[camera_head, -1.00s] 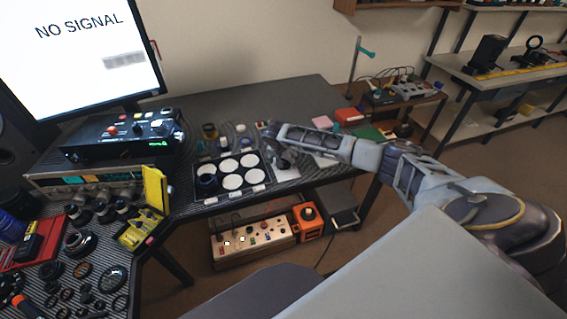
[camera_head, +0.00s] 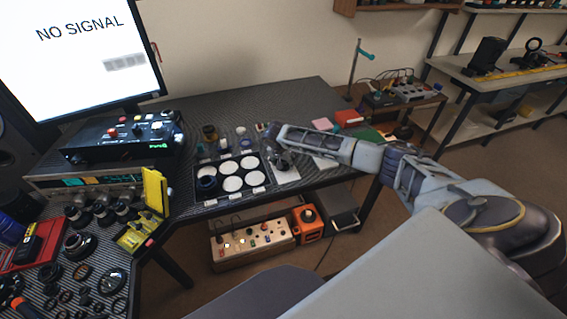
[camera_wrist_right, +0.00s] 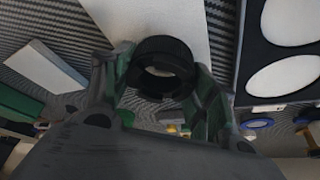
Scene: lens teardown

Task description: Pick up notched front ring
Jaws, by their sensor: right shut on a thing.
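The notched front ring (camera_wrist_right: 164,46) is a short black ring with a ridged outer wall, seen in the right wrist view. My right gripper (camera_wrist_right: 162,80) is shut on it, with one finger on each side. In the head view, my right gripper (camera_head: 284,162) is over the white sheet to the right of the black tray. The ring cannot be told apart from the dark fingers there. My left gripper is not in view.
The black tray (camera_head: 267,172) has white round pockets, with a dark ring in the front left one. Small jars (camera_head: 209,132) stand behind it. Pink and red blocks (camera_head: 348,116) are at right.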

